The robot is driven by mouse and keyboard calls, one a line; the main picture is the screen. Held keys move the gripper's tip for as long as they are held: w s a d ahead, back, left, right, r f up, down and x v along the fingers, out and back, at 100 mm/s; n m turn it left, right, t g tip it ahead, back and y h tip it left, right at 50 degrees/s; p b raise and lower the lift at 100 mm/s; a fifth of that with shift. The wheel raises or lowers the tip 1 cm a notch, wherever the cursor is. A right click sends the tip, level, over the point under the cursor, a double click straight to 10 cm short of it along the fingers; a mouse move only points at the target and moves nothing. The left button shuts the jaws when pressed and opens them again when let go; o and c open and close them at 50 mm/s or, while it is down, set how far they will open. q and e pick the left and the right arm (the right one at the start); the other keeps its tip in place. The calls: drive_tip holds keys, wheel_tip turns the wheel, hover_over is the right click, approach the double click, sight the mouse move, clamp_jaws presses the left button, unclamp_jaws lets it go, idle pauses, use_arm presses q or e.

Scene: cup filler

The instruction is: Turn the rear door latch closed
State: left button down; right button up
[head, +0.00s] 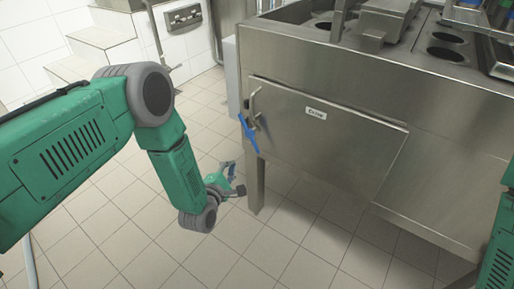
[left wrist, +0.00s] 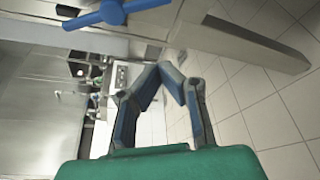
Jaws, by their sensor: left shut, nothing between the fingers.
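The door (head: 335,130) is a steel panel with a small white label on the front of the steel machine. It lies flush as far as I can tell. The blue latch handle (head: 249,135) is at the door's left edge, tilted with its lower end to the right. It also shows at the top left of the left wrist view (left wrist: 107,11). My left gripper (head: 236,180) is below and left of the latch, apart from it. In the left wrist view its fingertips (left wrist: 165,70) are together with nothing between them. My right gripper is out of view.
A steel machine leg (head: 256,185) stands just right of my left gripper. The counter top (head: 400,60) has round openings. White tiled steps (head: 95,40) are at the back left. The tiled floor (head: 300,245) in front is clear.

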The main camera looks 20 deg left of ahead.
use_arm(q)
drive_tip(key=w+d+b, duration=0.3)
drive_tip(key=w, duration=0.5)
drive_tip(key=shift+w+d+b, duration=0.2)
drive_tip(key=shift+w+b, duration=0.1)
drive_tip(key=shift+b, duration=0.1)
drive_tip(key=shift+r, duration=0.1)
idle(0.5)
